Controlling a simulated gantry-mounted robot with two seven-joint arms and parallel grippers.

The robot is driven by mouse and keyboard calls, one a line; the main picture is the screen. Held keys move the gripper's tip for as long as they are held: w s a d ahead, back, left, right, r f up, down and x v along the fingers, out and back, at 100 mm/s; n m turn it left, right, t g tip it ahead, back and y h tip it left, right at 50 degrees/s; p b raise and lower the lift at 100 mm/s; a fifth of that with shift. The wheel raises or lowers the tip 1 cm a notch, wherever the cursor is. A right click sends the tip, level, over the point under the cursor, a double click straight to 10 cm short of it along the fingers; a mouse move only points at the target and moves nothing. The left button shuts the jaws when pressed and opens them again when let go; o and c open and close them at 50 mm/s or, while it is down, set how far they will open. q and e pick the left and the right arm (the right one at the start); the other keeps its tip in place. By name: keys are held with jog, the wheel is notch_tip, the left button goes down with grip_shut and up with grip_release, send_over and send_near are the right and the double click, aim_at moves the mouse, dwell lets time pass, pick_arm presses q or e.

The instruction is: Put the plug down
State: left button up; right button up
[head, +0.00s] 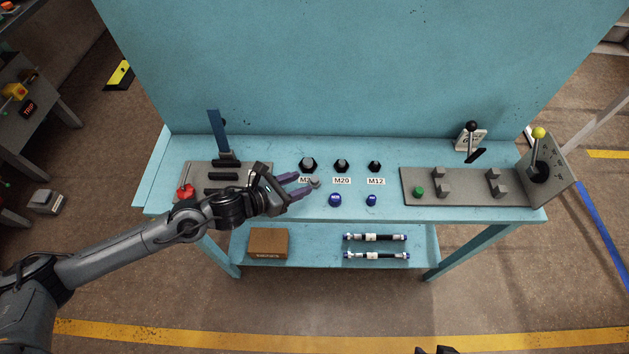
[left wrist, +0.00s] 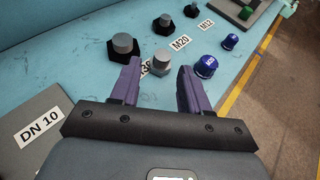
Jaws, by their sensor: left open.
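The left wrist view shows the open fingers (left wrist: 161,72) too; I cannot tell whether either touches the plug. A dark shape at the bottom edge of the head view may be my right gripper.
Black hex fittings (head: 308,164) stand behind the labels. Blue plugs (head: 335,200) (head: 371,200) stand to the right. A grey plate with a red knob (head: 185,191) lies under my left arm. A panel with a green button (head: 419,191) is at right. The lower shelf holds a brown box (head: 268,243) and hoses (head: 375,237).

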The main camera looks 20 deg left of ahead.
aim_at(313, 180)
pick_arm(q)
jog(key=shift+x, duration=2.35)
jog(key=shift+s+d, duration=0.1)
grip_shut()
